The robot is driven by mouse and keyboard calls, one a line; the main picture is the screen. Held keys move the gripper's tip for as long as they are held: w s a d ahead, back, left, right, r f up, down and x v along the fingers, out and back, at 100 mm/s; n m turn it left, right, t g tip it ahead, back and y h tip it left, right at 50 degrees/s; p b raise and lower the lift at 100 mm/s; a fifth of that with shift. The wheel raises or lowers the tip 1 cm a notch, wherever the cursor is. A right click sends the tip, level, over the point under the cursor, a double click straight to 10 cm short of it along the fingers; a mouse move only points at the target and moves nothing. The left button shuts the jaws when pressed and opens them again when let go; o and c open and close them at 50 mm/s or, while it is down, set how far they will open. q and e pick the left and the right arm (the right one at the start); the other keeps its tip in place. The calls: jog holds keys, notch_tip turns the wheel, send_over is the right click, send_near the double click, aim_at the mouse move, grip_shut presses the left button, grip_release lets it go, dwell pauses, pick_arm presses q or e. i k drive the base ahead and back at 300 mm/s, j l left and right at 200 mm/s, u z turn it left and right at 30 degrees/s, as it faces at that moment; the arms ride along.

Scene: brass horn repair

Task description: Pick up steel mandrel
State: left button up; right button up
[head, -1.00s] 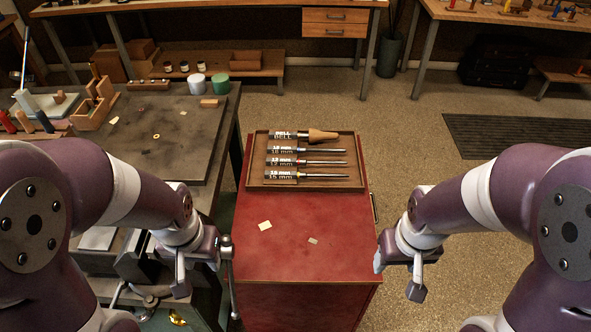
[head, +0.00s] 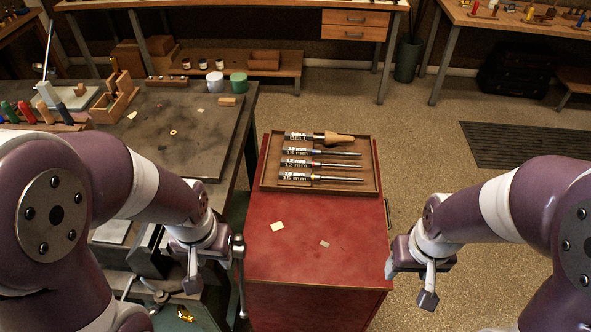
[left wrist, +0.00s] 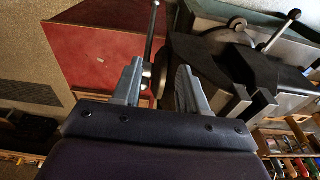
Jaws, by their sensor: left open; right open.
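Several steel mandrels lie in a wooden tray (head: 268,183) on the red cabinet top. The thinner ones are the 18 mm mandrel (head: 340,153), the 12 mm mandrel (head: 338,165) and the 15 mm mandrel (head: 340,179), with labels at their left ends. A bell mandrel (head: 337,139) with a wooden-looking cone lies at the back. My left gripper (head: 205,270) hangs left of the cabinet, near the vise; its two open, empty fingers also show in the left wrist view (left wrist: 156,85). My right gripper (head: 408,282) is open and empty, right of the cabinet's front. Both are well short of the tray.
The red cabinet (head: 300,260) has a clear front top except two small paper scraps (head: 277,226). The dark vise (left wrist: 225,75) with its steel handle (left wrist: 151,30) stands beside my left gripper. The workbench at left holds a wooden block rack (head: 117,95) and tool handles.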

aim_at(284, 163)
jog(key=i, duration=0.25)
jog(key=u, duration=1.25)
jog(key=k+l+u, duration=0.15)
jog(key=k+l, duration=0.15)
jog(key=k+l+u, duration=0.15)
jog(key=k, duration=0.3)
jog(key=k+l+u, duration=0.45)
jog(key=l, duration=0.3)
jog(key=k+l+u, duration=0.25)
jog(key=l, duration=0.3)
jog(key=k+l+u, duration=0.2)
jog(key=l, duration=0.3)
jog(key=k+l+u, duration=0.25)
jog(key=i+l+u, duration=0.15)
jog(key=l+u, duration=0.2)
jog(key=l, duration=0.8)
jog(key=l+u, duration=0.35)
jog(key=l, duration=0.75)
jog(key=i+l, duration=0.15)
jog(key=l+u, duration=0.05)
jog(key=l, duration=0.05)
